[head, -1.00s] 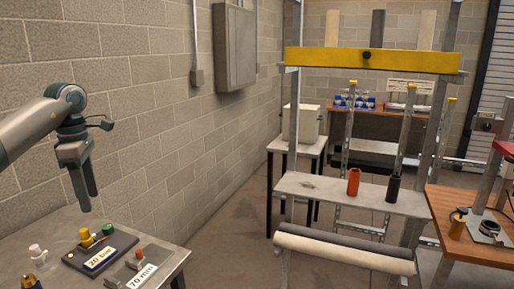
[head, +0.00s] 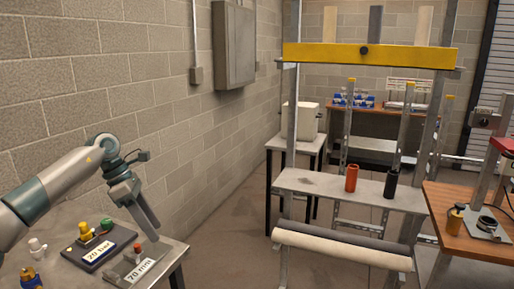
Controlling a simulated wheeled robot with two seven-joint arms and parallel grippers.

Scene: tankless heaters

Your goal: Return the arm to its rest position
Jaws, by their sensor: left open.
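My left arm (head: 60,185) comes in from the left edge, with its wrist bent downward. My left gripper (head: 148,224) points down and to the right over the near grey table (head: 178,252). Its fingers are open and seem empty. The fingertips appear just above or beside the block with the "70 mm" label (head: 141,268); the exact gap cannot be told. My right gripper is not in view.
A dark block labelled "20 bar" (head: 97,254), with yellow and green fittings, lies left of the gripper. A block wall (head: 150,60) rises behind. A metal rack (head: 300,185) stands right, beyond open floor.

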